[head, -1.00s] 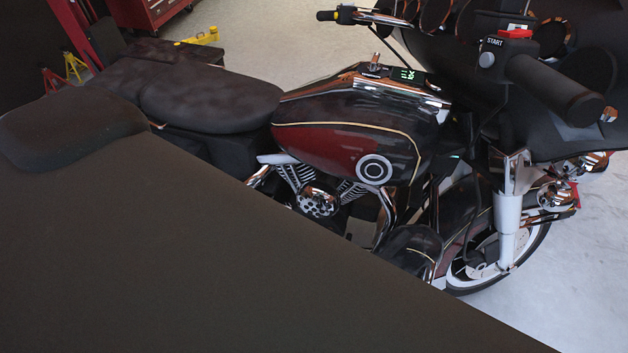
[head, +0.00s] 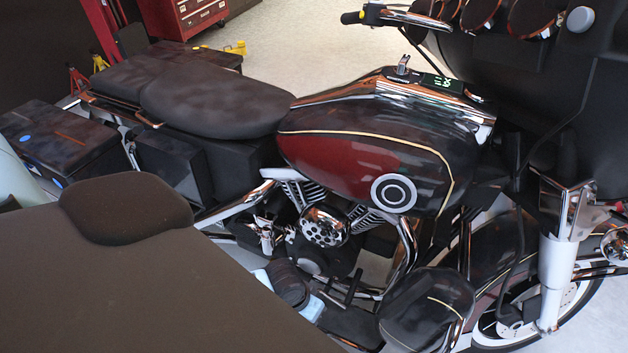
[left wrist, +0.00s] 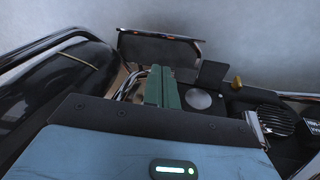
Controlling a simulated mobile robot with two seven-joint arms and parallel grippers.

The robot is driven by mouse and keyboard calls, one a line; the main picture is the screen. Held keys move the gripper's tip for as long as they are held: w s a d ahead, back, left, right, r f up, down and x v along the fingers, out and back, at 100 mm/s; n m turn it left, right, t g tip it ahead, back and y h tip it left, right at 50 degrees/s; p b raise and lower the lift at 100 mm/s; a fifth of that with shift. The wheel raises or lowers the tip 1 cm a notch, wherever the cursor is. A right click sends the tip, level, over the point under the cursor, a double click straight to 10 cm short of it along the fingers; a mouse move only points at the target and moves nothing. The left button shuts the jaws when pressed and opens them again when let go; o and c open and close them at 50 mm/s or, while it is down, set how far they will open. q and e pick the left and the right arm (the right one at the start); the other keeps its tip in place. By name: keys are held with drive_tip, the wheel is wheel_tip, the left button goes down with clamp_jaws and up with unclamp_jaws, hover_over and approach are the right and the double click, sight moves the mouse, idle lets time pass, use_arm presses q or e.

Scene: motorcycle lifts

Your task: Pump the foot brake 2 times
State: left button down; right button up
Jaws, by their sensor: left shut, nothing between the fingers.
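The dark red and black motorcycle (head: 340,155) stands upright across the head view. My left gripper (left wrist: 163,86) shows in the left wrist view, with its green fingers shut and empty. The fingers point toward chrome tubing and a dark plate (left wrist: 160,47) with a chrome edge. I cannot tell whether they touch anything. In the head view my blue and black left wrist is low beside the engine, and its fingers cannot be made out. I cannot identify the foot brake for certain; the area low by the engine is partly hidden. My right gripper is in neither view.
The engine (head: 325,226) and a dark lower fairing (head: 432,305) crowd the left wrist. The front wheel (head: 520,325) is at lower right. A red tool cabinet (head: 185,15) stands at the back. Pale floor is open behind the motorcycle.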

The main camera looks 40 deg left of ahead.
use_arm(q)
drive_tip(key=w+a+r+n+g+y+b, duration=0.1)
drive_tip(key=w+a+b, duration=0.3)
drive_tip(key=w, duration=0.5)
drive_tip(key=a+n+g+y, duration=0.1)
drive_tip(key=a, duration=0.1)
drive_tip(key=shift+w+a+r+g, duration=0.2)
drive_tip(key=shift+w+a+g, duration=0.1)
drive_tip(key=shift+a, duration=0.1)
drive_tip(key=f+b, duration=0.1)
drive_tip(key=f, duration=0.1)
drive_tip(key=f+b, duration=0.1)
drive_tip(key=f, duration=0.2)
drive_tip(key=s+f, duration=0.1)
drive_tip(key=f, duration=0.1)
drive_tip(key=shift+d+f+b, duration=0.15)
drive_tip(key=shift+f+b, duration=0.1)
drive_tip(key=shift+b, duration=0.15)
drive_tip(key=f, duration=0.2)
drive_tip(key=f+b, duration=0.1)
drive_tip(key=f, duration=0.1)
drive_tip(key=f+b, duration=0.1)
drive_tip(key=f, duration=0.1)
drive_tip(key=shift+s+f, duration=0.25)
